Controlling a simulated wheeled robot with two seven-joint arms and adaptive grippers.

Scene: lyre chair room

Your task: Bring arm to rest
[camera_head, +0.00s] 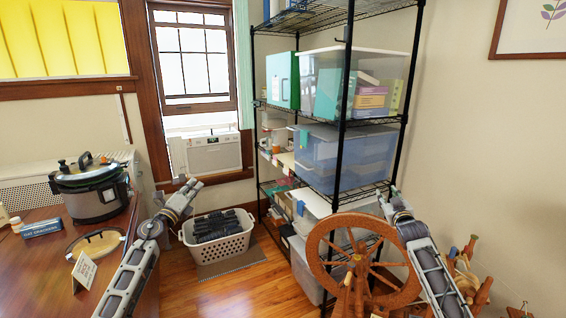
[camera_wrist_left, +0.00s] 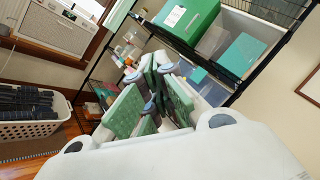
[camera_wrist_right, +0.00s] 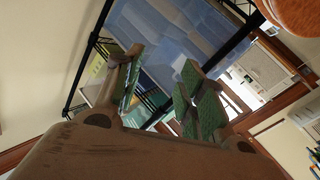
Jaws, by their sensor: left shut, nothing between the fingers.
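My left gripper (camera_head: 193,187) is raised in the head view, in front of the window and above the laundry basket. In the left wrist view its green-padded fingers (camera_wrist_left: 152,98) are close together, with nothing held. My right arm reaches up at the right of the head view, beside the wooden spinning wheel. Its gripper (camera_head: 386,200) is in front of the wire shelf's lower part and small there. In the right wrist view the green-padded fingers (camera_wrist_right: 160,92) are spread apart, with nothing between them.
A spinning wheel (camera_head: 315,250) stands close to my right arm. A black wire shelf (camera_head: 346,110) holds plastic bins. A white basket (camera_head: 218,256) with dark contents sits on the floor. A wooden table (camera_head: 40,262) at left holds a pressure cooker (camera_head: 92,193), glass lid and card.

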